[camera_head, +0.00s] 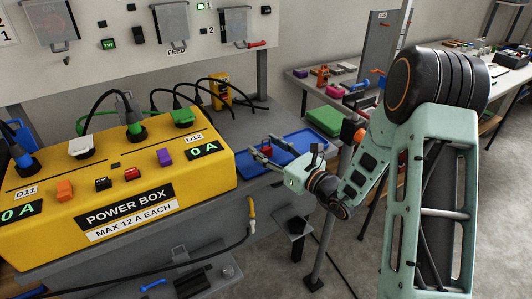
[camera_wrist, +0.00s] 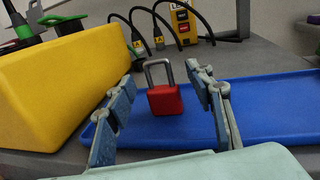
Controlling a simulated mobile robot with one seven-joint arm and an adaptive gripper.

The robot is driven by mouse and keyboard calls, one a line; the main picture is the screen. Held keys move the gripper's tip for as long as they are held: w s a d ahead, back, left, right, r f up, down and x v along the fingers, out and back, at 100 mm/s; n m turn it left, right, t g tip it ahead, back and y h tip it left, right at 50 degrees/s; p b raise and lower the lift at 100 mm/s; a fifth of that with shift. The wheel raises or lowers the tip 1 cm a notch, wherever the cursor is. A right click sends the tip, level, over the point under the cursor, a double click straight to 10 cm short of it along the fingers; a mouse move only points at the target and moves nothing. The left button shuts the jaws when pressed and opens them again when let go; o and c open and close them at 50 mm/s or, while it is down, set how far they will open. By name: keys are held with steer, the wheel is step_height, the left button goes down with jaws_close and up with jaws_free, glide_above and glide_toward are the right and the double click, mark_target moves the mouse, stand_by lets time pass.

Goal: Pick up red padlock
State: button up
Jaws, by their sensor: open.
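The red padlock (camera_wrist: 165,100) stands upright on the blue tray (camera_wrist: 265,98) in the wrist view, its grey shackle (camera_wrist: 159,72) pointing up. My gripper (camera_wrist: 168,76) is open, with one finger to each side of the padlock, which shows between and beyond them. I see no contact between the fingers and the padlock. In the head view my gripper (camera_head: 259,146) reaches over the blue tray (camera_head: 307,141). A small red patch there, partly behind the gripper, is too small to tell clearly.
The yellow power box (camera_head: 120,205) stands close to the left of my gripper, and shows at the left in the wrist view (camera_wrist: 65,85). Black cables (camera_head: 190,92) and a small yellow box (camera_head: 221,93) are behind the tray.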

steer(key=shift+c, duration=0.4)
steer(key=c, duration=1.2)
steer(key=shift+o, duration=0.2)
